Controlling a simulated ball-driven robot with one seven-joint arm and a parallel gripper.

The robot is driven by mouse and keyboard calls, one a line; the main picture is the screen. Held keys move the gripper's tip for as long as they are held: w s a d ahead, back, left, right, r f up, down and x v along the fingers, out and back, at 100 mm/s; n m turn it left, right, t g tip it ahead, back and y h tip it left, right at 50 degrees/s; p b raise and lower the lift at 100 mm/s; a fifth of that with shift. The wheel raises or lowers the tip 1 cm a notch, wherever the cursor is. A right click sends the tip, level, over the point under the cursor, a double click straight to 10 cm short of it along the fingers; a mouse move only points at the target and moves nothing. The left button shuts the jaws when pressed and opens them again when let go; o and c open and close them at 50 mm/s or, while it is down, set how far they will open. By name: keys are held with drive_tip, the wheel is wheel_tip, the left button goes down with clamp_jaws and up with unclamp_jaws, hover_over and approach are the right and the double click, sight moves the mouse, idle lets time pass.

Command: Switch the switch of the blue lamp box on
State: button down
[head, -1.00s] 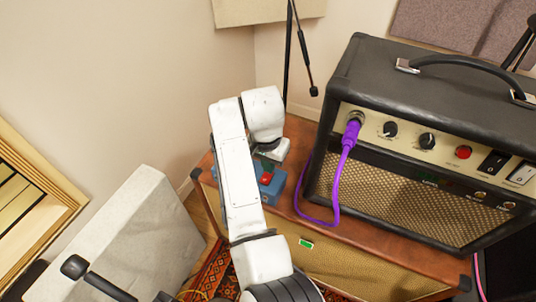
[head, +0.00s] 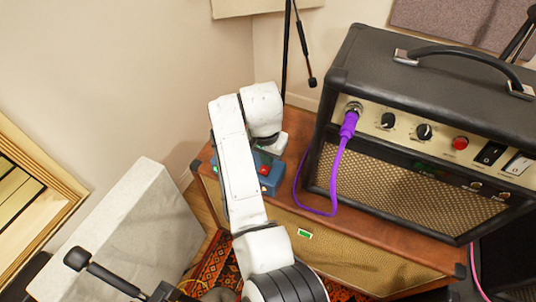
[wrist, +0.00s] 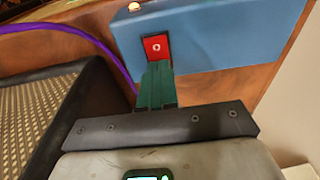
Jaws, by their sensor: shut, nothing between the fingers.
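The blue lamp box (head: 272,183) stands on the brown cabinet top, left of the amplifier, partly hidden by my arm in the head view. In the wrist view the blue box (wrist: 225,38) fills the top. Its red rocker switch (wrist: 156,46), with a pale round mark, sits in a dark frame. A small lit lamp (wrist: 134,7) shows on the box's upper edge. My gripper (wrist: 157,66) is shut and empty. Its green fingertips are at the switch's lower edge; I cannot tell whether they touch it. In the head view the fingers are mostly hidden behind my arm.
A black amplifier (head: 420,130) with a purple cable (head: 340,165) stands right of the box. The cable loops on the brown cabinet top (head: 345,228) between them. A pale block (head: 130,235) stands at left. A thin black stand (head: 286,50) rises behind.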

drive_tip(key=shift+s+a+r+p, duration=0.15)
drive_tip(key=shift+s+a+p, duration=0.1)
drive_tip(key=shift+s+p, duration=0.5)
drive_tip(key=shift+w, duration=0.1)
drive_tip(key=shift+r+p, duration=0.65)
wheel_tip(320, 180, up, 12)
drive_tip(key=s+p, duration=0.1)
drive_tip(key=p, duration=0.1)
drive_tip(key=shift+s+a+r+p, duration=0.25)
drive_tip(key=shift+s+a+p, duration=0.05)
drive_tip(key=shift+p, duration=0.1)
